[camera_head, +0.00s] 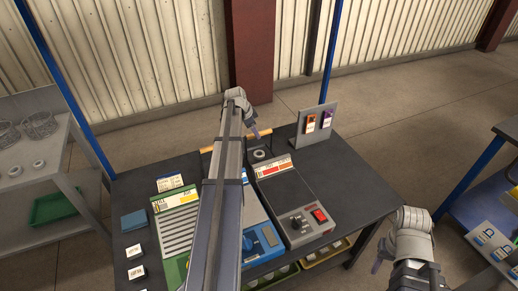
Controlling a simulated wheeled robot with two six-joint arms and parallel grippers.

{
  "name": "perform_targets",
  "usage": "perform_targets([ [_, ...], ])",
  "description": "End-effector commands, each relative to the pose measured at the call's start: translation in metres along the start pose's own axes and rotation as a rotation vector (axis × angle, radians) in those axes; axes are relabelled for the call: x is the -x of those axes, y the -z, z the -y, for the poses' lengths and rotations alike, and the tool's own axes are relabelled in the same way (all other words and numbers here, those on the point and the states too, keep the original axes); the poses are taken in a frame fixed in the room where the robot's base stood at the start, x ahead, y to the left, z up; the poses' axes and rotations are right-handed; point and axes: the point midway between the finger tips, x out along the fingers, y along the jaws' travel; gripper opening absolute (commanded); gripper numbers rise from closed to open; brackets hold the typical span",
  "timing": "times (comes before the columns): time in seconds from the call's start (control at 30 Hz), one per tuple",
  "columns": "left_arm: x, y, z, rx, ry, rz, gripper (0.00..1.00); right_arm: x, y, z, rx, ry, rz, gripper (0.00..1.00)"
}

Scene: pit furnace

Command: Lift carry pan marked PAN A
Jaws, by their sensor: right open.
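I cannot read a PAN A mark anywhere, so I cannot tell which thing is the carry pan. A tan bar (207,150) lies across the back of the dark bench, partly hidden by my left arm; what it belongs to is hidden. My left arm reaches over the middle of the bench, and its gripper (256,134) hangs near the right end of the bar, too small to tell if it is open. My right gripper (380,256) is open and empty, beyond the bench's right front edge.
On the bench (355,185) stand a grey device with a red switch (319,215), a blue device (262,240), a green-edged striped board (177,232) and an upright card panel (316,123). A grey shelf with wire baskets (39,125) is left.

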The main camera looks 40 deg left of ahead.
Motion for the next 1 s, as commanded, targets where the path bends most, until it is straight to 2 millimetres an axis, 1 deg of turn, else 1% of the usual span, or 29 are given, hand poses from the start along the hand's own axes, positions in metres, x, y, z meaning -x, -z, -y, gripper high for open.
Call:
perform_targets([
  [0.17,-0.006,-0.001,0.000,-0.001,0.000,0.000,0.62,-0.005,0.000,0.001,0.000,0.000,0.000,0.50],
  [0.4,-0.027,-0.001,-0.001,-0.001,0.000,0.001,0.62,-0.025,0.002,0.002,0.000,0.000,0.000,0.50],
  [0.57,-0.027,0.000,-0.001,0.000,0.000,0.001,0.62,-0.024,0.001,0.002,0.000,0.000,0.000,0.50],
  [0.67,-0.031,0.000,-0.001,-0.001,-0.001,0.001,0.62,-0.028,0.002,0.003,0.000,0.000,0.000,0.50],
  [0.77,-0.041,0.001,-0.001,-0.001,-0.001,0.001,0.62,-0.036,0.002,0.004,0.000,0.000,0.000,0.50],
  [1.0,-0.072,0.002,-0.002,-0.001,-0.001,0.001,0.62,-0.065,0.004,0.006,0.000,0.000,0.000,0.50],
])
